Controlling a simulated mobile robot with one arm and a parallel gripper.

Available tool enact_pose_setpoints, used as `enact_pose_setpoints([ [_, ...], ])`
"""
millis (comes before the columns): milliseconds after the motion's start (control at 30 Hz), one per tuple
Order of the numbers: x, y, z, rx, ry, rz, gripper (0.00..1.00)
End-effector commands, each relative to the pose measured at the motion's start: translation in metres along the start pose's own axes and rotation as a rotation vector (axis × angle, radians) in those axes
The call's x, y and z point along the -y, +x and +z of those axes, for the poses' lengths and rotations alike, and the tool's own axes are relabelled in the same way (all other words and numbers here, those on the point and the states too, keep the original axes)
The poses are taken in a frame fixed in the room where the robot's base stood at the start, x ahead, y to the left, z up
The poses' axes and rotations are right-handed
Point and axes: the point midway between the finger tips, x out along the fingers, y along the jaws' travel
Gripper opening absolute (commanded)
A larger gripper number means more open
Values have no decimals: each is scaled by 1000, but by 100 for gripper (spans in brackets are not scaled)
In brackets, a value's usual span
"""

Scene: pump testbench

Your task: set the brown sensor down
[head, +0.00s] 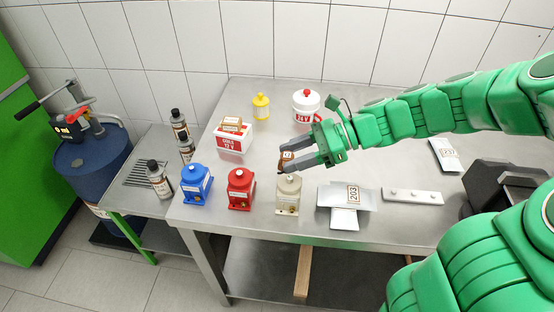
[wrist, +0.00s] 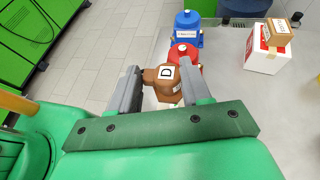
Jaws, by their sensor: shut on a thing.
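My gripper (head: 289,155) is shut on the brown sensor (head: 286,158). In the head view the sensor is small and partly covered by the grey fingers, and it is just above and behind the beige pump (head: 288,196). From this angle I cannot tell whether it touches the pump. In the wrist view the brown sensor (wrist: 164,78) sits between the two fingers, with a white label marked "D" facing up.
A red pump (head: 241,189) and a blue pump (head: 196,184) stand left of the beige one. A red-and-white box (head: 233,138) carries a brown block (head: 232,123). A metal plate (head: 345,196) lies to the right. The steel table (head: 262,160) is bare between box and gripper.

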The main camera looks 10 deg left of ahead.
Motion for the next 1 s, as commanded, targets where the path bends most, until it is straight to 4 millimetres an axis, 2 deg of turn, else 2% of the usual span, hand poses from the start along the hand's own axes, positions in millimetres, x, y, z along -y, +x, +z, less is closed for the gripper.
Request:
enact_pose_setpoints([
  [533,80,23,-30,-2,0,0,17],
  [1000,117,45,-71,-1,1,0,17],
])
